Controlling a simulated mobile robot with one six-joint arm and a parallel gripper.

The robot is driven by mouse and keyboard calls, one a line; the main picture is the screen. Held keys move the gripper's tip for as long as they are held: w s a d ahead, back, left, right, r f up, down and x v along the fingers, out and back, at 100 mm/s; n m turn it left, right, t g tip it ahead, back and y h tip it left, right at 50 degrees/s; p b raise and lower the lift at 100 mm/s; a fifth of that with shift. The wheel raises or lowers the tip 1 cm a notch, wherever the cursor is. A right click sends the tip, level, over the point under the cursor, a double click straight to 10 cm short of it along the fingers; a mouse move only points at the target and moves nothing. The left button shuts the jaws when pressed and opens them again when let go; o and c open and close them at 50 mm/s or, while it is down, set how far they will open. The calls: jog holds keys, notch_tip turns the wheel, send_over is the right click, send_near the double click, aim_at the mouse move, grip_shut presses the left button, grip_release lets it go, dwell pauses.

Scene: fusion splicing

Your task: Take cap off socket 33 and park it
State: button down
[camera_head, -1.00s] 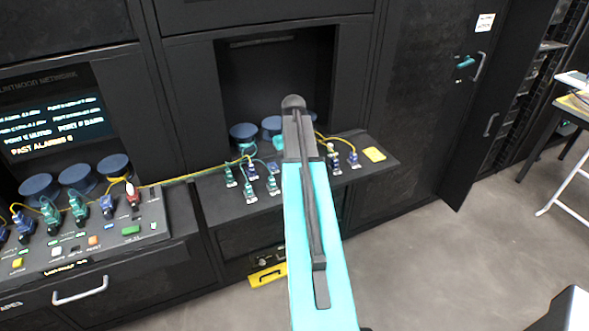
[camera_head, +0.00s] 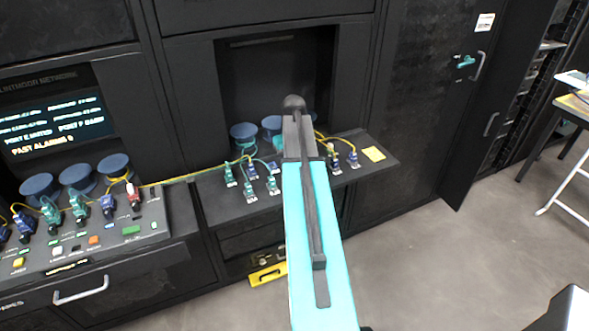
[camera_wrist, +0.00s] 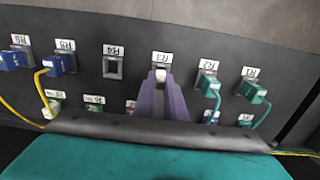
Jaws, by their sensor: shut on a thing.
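In the wrist view the panel appears upside down, with a row of labelled sockets. My gripper (camera_wrist: 160,82) has its two purple fingers together at the socket whose label (camera_wrist: 161,58) seems to end in 3. They are shut on a small pale cap (camera_wrist: 160,75), mostly hidden between the fingertips. I cannot tell whether the cap is still seated in the socket or clear of it. In the head view my cyan arm hides the gripper and this socket.
Beside it is an empty square socket (camera_wrist: 113,67). Green plugs (camera_wrist: 208,84) and blue plugs (camera_wrist: 55,65) with cables flank the fingers. In the head view, a yellow pad (camera_head: 374,154) lies at the shelf's right end, and blue round spools (camera_head: 243,134) stand behind the plugs.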

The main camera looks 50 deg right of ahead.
jog(key=shift+f, duration=0.55)
dwell(0.4)
jog(key=c, duration=1.7)
grip_release()
jog(key=shift+r, duration=0.1)
notch_tip(320, 180, up, 14)
jog(key=p, duration=0.6)
jog(key=shift+f+p, duration=0.2)
jog(key=shift+p, duration=0.2)
